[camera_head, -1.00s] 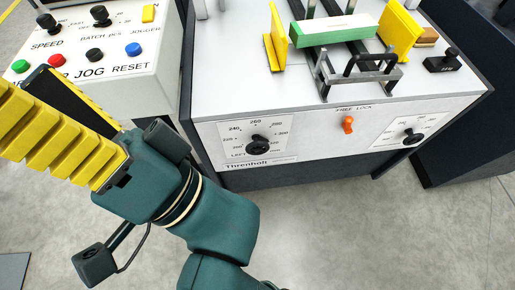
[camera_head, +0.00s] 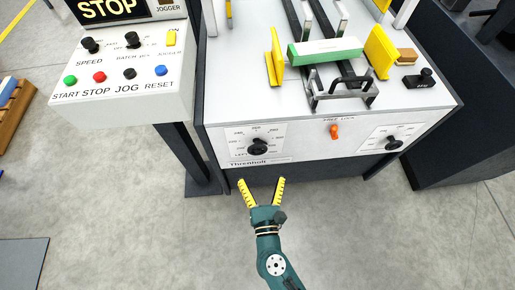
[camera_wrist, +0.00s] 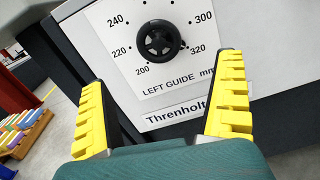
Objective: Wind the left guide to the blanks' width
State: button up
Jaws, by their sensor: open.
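The left guide knob (camera_head: 258,147) is a black round handwheel on a white dial plate on the machine's front face. In the wrist view the knob (camera_wrist: 159,41) sits ahead, above and between my fingers, with "LEFT GUIDE mm" and numbers from 200 to 320 around it. My gripper (camera_head: 262,184) is open and empty, its yellow fingers below the knob and apart from it. The yellow left guide (camera_head: 275,58) stands at the left end of the green-and-white blanks (camera_head: 325,50). A small gap to the blanks cannot be judged.
An orange lock lever (camera_head: 335,131) sits right of the dial, then a second dial knob (camera_head: 393,144). The yellow right guide (camera_head: 380,52) stands beyond the blanks. A control panel (camera_head: 122,92) with coloured buttons juts out at left. The floor before the machine is clear.

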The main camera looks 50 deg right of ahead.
aim_at(257, 152)
jog(key=x, duration=1)
jog(key=shift+w+d, duration=0.15)
jog(key=shift+w, duration=0.15)
jog(key=c, duration=1.2)
